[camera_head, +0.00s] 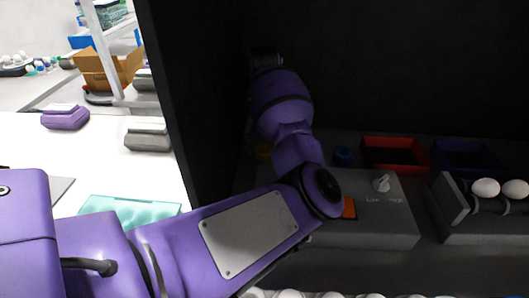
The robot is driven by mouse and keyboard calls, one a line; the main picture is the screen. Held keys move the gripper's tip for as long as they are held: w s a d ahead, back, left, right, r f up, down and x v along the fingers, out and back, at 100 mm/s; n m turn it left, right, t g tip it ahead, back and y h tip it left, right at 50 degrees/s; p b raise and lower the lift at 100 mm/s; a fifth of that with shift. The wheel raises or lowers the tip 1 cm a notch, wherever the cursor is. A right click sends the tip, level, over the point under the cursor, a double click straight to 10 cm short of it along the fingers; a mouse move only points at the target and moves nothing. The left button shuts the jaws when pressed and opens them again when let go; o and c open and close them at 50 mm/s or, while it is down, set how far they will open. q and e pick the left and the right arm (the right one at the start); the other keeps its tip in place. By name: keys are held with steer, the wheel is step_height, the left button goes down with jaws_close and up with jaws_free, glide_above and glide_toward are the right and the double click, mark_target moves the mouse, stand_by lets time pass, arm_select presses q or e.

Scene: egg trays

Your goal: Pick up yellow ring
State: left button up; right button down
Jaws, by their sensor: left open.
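The yellow ring (263,152) is a small, dim yellow shape on the dark work surface, just left of my left arm's upper link. My arm partly covers it, and its full outline is hard to see. My left arm comes in from the left, bends at the elbow and rises to a dark wrist end above and behind the ring. The left gripper's fingers are in deep shadow and I cannot make out their tips. Nothing is seen held. My right gripper is not in view.
A blue ring (343,156) lies right of my arm. Beyond are a red bin (393,141) and a purple bin (467,147). A grey box with a small knob (381,184) stands in front, with white eggs (486,187) on the right. A dark panel (166,80) stands left.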

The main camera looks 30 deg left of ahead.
arm_select(q)
steer(key=shift+f, duration=0.65)
steer(key=c, duration=1.1)
steer(key=shift+r, duration=0.1)
steer(key=shift+c, duration=0.2)
